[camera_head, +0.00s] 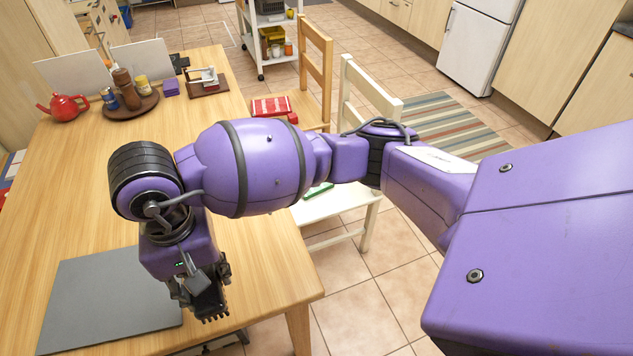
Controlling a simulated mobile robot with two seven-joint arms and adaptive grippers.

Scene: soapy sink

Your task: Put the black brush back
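I cannot make out a black brush in the head view. One purple arm comes in from the right; it is my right arm, and its gripper (207,306) points down over the near part of the wooden table. The gripper is just right of a grey mat (75,305). Its dark fingers are bunched together and seen from above, so I cannot tell whether they are open or shut, or whether they hold anything. My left gripper is not in view.
The wooden table (75,215) has a red teapot (64,106), a round brown tray (131,108) with bottles and a wooden stand (207,84) at its far end. Chairs, including a white one (372,92), stand to the right. Tiled floor (362,312) shows beyond the table's edge.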

